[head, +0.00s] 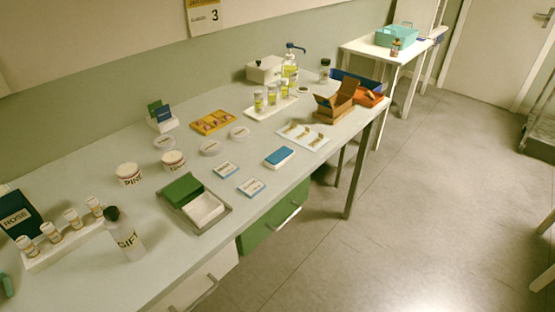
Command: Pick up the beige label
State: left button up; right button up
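I cannot single out one beige label for certain. Several small beige-tan pieces (303,134) lie on a white sheet (323,146) near the table's front edge. Two small cards with blue borders, one (226,169) behind the other (251,187), lie flat left of them; their print is too small to read. A yellow-orange tray (213,122) with small pieces in it sits further back. Neither of my grippers is in view.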

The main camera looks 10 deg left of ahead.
aim_at(290, 130)
jog(key=i+l+u, duration=0.1)
jog(key=u, duration=0.5)
jog(key=i+l+u, duration=0.1)
jog(key=l+u, duration=0.15)
jog(key=l, duration=0.2)
jog(key=i+l+u, duration=0.2)
jog(key=l, duration=0.3)
jog(key=l+u, duration=0.2)
jog(key=l, duration=1.6)
jog(key=i, duration=0.05)
